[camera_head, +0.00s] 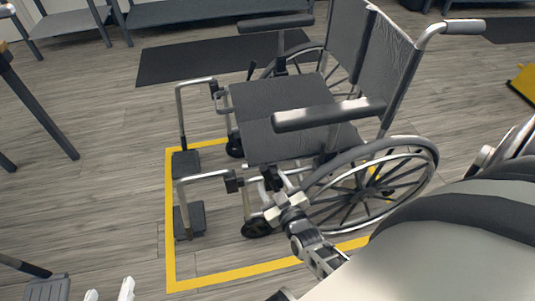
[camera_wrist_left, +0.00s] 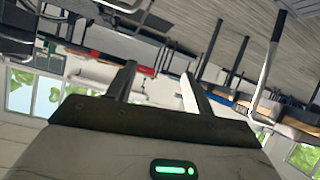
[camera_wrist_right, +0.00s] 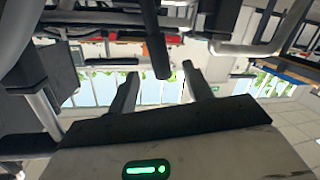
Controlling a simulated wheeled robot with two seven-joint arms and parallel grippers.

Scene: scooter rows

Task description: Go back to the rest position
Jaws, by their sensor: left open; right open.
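A grey wheelchair (camera_head: 285,115) stands upright on the floor, partly inside a yellow floor outline (camera_head: 170,230). My left gripper (camera_head: 109,292) is low at the bottom edge of the head view, left of the wheelchair and apart from it. Its two fingers are spread and empty, also in the left wrist view (camera_wrist_left: 158,82). My right gripper (camera_head: 286,206) is open in front of the near wheel in the head view. I cannot tell whether it touches the wheelchair. In the right wrist view (camera_wrist_right: 160,82) a dark bar (camera_wrist_right: 154,40) shows just beyond the spread fingers.
A dark mat (camera_head: 190,62) lies behind the wheelchair. Grey shelving (camera_head: 190,12) stands at the back and a dark table leg (camera_head: 40,110) at the left. A dark footplate (camera_head: 48,288) shows at the bottom left. Wooden floor (camera_head: 115,170) is clear left of the outline.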

